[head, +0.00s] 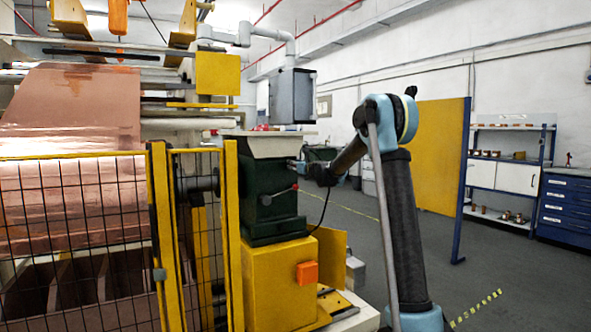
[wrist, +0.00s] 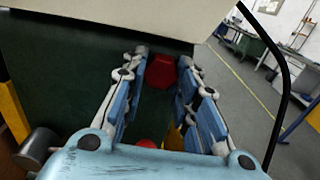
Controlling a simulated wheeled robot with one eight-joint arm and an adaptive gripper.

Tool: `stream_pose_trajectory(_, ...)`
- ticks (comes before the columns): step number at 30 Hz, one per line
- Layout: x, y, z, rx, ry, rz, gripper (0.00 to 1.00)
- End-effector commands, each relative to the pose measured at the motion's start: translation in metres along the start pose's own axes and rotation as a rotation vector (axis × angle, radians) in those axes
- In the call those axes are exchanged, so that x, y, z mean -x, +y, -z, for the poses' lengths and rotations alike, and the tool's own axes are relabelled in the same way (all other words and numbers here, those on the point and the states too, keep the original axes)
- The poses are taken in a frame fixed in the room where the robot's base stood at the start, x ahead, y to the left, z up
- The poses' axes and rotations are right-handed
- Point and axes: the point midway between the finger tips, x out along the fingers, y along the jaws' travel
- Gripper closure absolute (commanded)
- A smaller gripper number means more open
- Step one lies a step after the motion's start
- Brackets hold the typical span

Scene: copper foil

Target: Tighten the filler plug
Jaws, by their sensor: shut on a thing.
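The filler plug (wrist: 160,72) is a red hexagonal head on the dark green gearbox housing (wrist: 60,75) in the wrist view. My gripper (wrist: 163,63) has its blue-padded fingers on either side of the plug, shut on it. In the head view, the green gearbox (head: 258,183) stands on a yellow pedestal (head: 275,275). My gripper (head: 299,167) reaches its right side from the right; the plug cannot be made out there.
A pale plate (head: 265,146) overhangs the gearbox top, close above my gripper. A red-ended lever (head: 267,199) is on the gearbox front. A yellow mesh guard (head: 232,235) stands to the left. The floor (head: 440,235) at right is open.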

Motion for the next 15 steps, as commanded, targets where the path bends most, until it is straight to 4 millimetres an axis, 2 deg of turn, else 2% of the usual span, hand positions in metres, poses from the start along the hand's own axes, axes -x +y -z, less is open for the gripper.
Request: stream_pose_trajectory(15, -0.0003, -0.0036, -0.0007, -0.405, -0.002, 0.007, 0.97)
